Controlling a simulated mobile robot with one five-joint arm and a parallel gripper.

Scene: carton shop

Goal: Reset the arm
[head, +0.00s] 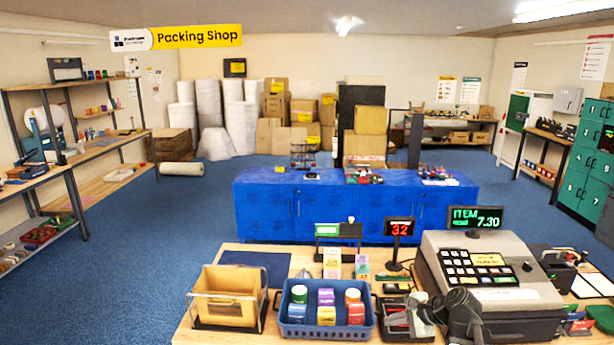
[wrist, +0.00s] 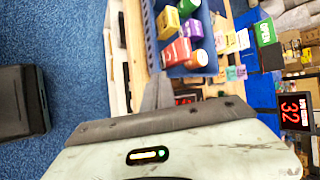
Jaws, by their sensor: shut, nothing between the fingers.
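My gripper (wrist: 157,90) shows in the wrist view as a pale, worn body with a dark bar and a grey finger part pointing up the picture. It is shut and holds nothing. The wrist view is turned on its side, with the counter and a blue basket (wrist: 152,38) beyond the gripper. In the head view, dark grey parts of my arm stand at the lower right, in front of the cash register (head: 490,270). I cannot make out the fingertips there.
The wooden counter (head: 215,318) holds a tan carton (head: 228,290) in a clear stand, the blue basket (head: 325,328) of bottles and boxes, and a red "32" display (head: 400,228). A blue cabinet (head: 265,210) stands behind. Blue carpet (head: 165,240) lies open at the left.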

